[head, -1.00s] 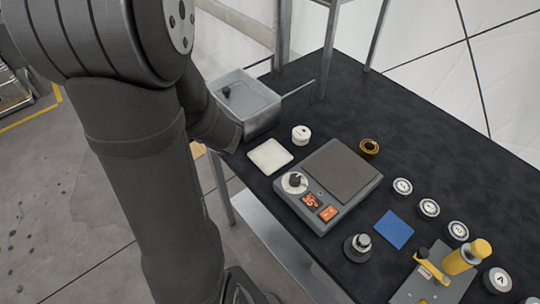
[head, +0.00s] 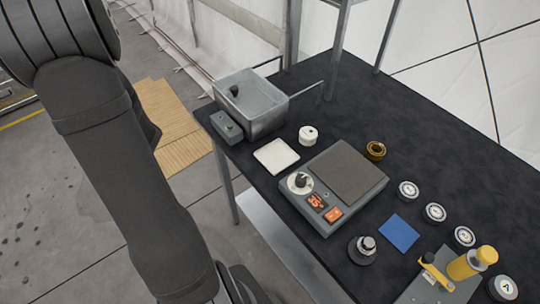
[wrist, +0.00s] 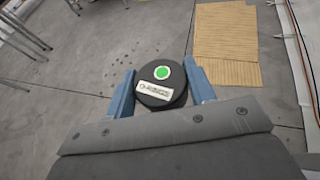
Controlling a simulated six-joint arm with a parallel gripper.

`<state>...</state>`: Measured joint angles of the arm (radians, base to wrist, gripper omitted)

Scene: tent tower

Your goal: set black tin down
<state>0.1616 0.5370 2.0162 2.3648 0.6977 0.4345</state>
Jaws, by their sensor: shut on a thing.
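The black tin (wrist: 161,84) shows in the wrist view, a round dark tin with a green dot and a white label on its top. My gripper (wrist: 160,95) has its two blue fingers on either side of the tin and is shut on it. Bare floor shows behind the tin there, with no table surface under it in view. In the head view my arm fills the left side, and neither the gripper nor the held tin can be seen.
A yellow-handled device (head: 470,263) stands at the front right. The back right of the table is clear.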

